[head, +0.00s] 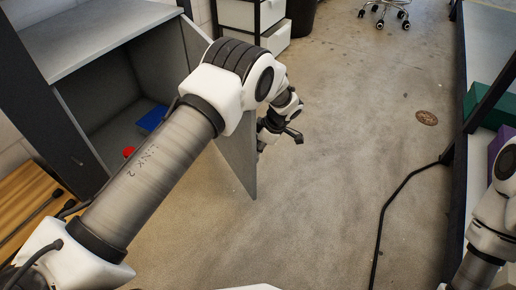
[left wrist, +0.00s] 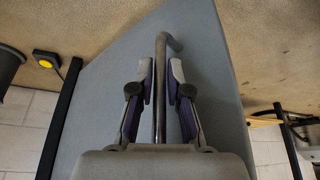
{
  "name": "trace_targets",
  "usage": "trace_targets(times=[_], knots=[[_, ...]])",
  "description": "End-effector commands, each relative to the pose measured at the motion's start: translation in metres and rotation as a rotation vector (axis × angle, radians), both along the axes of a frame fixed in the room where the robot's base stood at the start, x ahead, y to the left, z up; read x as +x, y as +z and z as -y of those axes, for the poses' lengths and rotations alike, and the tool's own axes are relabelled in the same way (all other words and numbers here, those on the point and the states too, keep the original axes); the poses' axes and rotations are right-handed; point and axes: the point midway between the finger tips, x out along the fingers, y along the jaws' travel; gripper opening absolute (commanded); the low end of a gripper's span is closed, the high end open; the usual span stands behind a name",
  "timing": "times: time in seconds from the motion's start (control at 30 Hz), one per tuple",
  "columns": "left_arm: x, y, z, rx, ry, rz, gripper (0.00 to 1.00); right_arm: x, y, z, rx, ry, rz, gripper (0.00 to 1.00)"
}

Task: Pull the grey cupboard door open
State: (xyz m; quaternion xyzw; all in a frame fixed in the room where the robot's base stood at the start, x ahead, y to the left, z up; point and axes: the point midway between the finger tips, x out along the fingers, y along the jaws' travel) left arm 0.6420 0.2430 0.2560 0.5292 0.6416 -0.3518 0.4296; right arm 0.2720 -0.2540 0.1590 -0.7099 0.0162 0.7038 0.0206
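The grey cupboard door (head: 238,160) stands swung out from the cupboard (head: 100,85), whose inside is in view. In the left wrist view, the grey door panel (left wrist: 105,105) fills the middle, with a metal bar handle (left wrist: 160,120) along it. My left gripper (left wrist: 160,72) has one finger on each side of this bar, close to it, and looks shut on it. In the head view, my left gripper (head: 283,136) is beside the door, and my arm hides part of the door and the handle. My right gripper is out of view; only part of my right arm shows.
A blue object (head: 152,119) and a red object (head: 128,152) are inside the cupboard. A white drawer unit (head: 240,14) and a wheeled chair (head: 385,12) stand at the back. A shelf with a green box (head: 490,104) is at right.

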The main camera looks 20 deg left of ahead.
Motion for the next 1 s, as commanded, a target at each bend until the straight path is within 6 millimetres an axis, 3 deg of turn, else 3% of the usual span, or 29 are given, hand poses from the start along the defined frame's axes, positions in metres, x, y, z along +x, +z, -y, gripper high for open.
trace_targets(times=[0.43, 0.8, 1.0], knots=[[0.001, 0.009, 0.004, 0.000, 0.001, 0.001, 0.37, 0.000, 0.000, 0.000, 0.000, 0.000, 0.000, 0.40], [0.007, 0.089, 0.036, 0.001, 0.000, 0.003, 0.37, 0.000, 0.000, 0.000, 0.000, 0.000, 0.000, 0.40], [0.009, 0.110, 0.044, 0.000, 0.001, 0.000, 0.37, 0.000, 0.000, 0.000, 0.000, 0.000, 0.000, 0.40]])
